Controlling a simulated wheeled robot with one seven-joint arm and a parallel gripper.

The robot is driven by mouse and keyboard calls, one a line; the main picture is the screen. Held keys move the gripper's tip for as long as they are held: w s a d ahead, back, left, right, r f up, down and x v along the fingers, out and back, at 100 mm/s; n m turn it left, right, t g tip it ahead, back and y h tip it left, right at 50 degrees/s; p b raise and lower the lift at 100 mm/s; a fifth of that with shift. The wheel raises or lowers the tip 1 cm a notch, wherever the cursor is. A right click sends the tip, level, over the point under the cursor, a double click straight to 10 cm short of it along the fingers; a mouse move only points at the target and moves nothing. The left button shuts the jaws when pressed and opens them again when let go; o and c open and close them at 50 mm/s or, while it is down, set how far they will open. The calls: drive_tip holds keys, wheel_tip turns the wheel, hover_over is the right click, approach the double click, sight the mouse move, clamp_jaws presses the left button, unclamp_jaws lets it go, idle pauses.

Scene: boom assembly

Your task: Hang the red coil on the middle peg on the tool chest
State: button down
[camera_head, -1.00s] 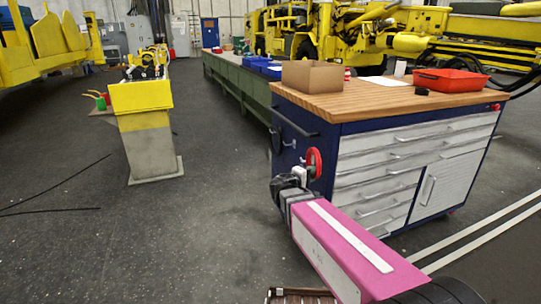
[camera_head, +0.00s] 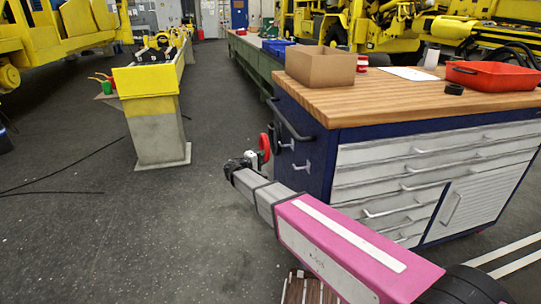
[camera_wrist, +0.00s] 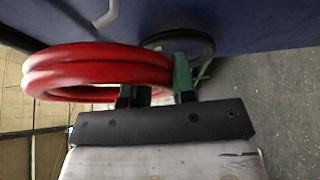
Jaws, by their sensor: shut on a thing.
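The red coil (camera_head: 264,146) is held in my gripper (camera_head: 256,158), just left of the tool chest (camera_head: 318,165). In the wrist view the red coil (camera_wrist: 95,62) sticks out left from between the green fingertips of my gripper (camera_wrist: 160,88), which are shut on its edge. The chest's blue side (camera_wrist: 262,22) is across the top there. Light pegs show on that side in the head view: one (camera_head: 301,166) nearer, another (camera_head: 286,145) farther back. A pale peg (camera_wrist: 108,14) shows at the wrist view's top, apart from the coil. A black coil (camera_wrist: 190,40) hangs behind, partly hidden.
A black handle bar (camera_head: 291,121) sticks out along the chest's upper side edge. A cardboard box (camera_head: 320,67) and a red tray (camera_head: 492,75) stand on the wooden top. A yellow-topped stand (camera_head: 152,110) is to the left, with clear floor between.

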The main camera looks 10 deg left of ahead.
approach(291, 157)
drive_tip(key=shift+w+d+r, duration=0.4)
drive_tip(key=shift+w+d, duration=0.1)
drive_tip(key=shift+w, duration=0.25)
drive_tip(key=shift+w+d+r, duration=0.45)
drive_tip(key=shift+w, duration=0.3)
drive_tip(key=shift+w+d+r, duration=0.4)
drive_tip(key=shift+w+d, duration=0.1)
drive_tip(key=shift+w, duration=0.25)
drive_tip(key=shift+w+d+f, duration=0.15)
drive_tip(key=shift+d+f, duration=0.1)
drive_tip(key=shift+f, duration=0.3)
drive_tip(key=shift+w+d+f, duration=0.1)
drive_tip(key=shift+d+f, duration=0.15)
drive_tip(key=shift+f, duration=0.3)
drive_tip(key=shift+f, duration=0.1)
drive_tip(key=c, duration=0.9)
unclamp_jaws()
drive_tip(key=shift+o, duration=0.2)
